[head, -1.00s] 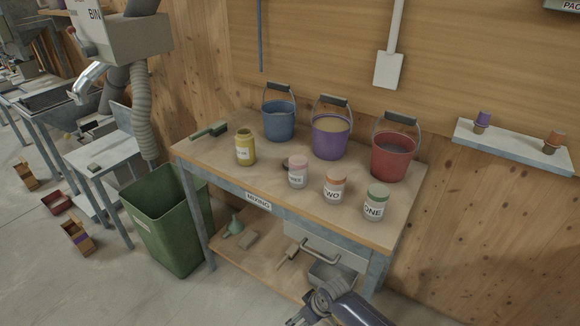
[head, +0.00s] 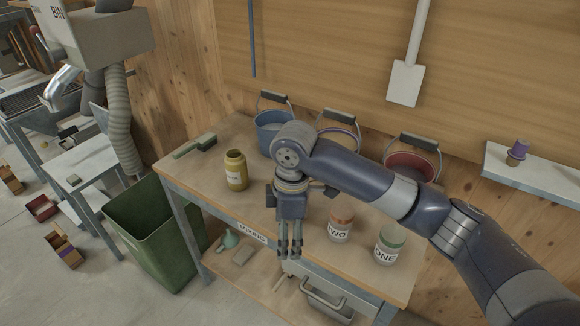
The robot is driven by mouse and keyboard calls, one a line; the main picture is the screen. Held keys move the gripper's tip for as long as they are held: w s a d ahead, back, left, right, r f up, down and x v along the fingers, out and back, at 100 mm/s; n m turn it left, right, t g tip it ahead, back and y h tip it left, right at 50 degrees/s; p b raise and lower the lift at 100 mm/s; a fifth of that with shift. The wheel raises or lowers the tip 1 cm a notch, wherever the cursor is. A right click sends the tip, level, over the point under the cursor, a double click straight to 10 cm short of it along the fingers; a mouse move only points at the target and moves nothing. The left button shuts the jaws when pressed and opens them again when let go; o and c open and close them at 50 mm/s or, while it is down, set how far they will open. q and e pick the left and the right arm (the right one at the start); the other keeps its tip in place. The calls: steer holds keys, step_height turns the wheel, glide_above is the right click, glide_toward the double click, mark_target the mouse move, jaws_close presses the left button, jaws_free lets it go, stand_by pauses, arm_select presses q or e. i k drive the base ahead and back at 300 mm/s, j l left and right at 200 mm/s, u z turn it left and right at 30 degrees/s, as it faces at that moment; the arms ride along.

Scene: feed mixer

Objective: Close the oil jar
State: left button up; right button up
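A yellow jar (head: 236,171) stands upright on the mixing bench (head: 205,172), left of centre. Its mouth looks dark and open, with no lid on it; its label is too small to read. My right arm reaches in from the lower right. My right gripper (head: 289,252) points down in front of the bench's front edge, right of the yellow jar and apart from it. Its fingers look close together, but I cannot tell if they are open or shut. The arm hides the middle of the bench top. My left gripper is not in view.
Jars TWO (head: 340,225) and ONE (head: 389,245) stand right of the gripper. Blue (head: 271,134), purple (head: 340,134) and red (head: 408,166) buckets stand behind. A brush (head: 195,146) lies at the back left. A green bin (head: 155,235) stands left of the bench.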

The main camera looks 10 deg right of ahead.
mark_target(236, 164)
steer(key=i+l, duration=0.15)
steer(key=i, duration=0.25)
steer(key=i+l, duration=0.1)
steer(key=i, duration=0.35)
